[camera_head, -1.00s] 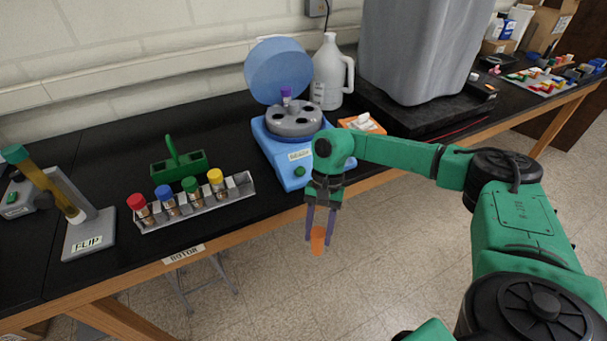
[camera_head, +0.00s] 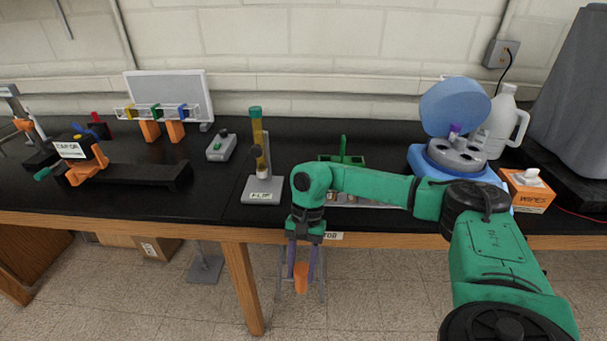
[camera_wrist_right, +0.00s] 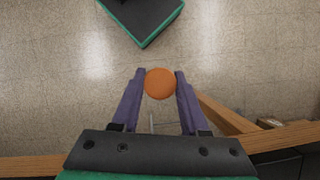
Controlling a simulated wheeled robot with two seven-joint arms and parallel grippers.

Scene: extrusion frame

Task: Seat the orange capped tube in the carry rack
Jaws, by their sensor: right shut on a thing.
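My right gripper (camera_head: 301,271) is shut on the orange capped tube (camera_head: 301,280). It holds the tube low in front of the bench's front edge, over the floor. In the right wrist view the round orange cap (camera_wrist_right: 160,83) sits between the two purple fingers of the right gripper (camera_wrist_right: 160,90). The green carry rack (camera_head: 352,159) with its upright handle stands on the black bench, behind and to the right of the gripper. My right arm hides its lower part. My left gripper is not in view.
A tilted amber tube stands on the FLIP stand (camera_head: 263,190). A metal tube rack (camera_head: 372,200) is mostly hidden behind my arm. The blue centrifuge (camera_head: 425,160) with open lid and an orange wipes box (camera_head: 530,192) are at right.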

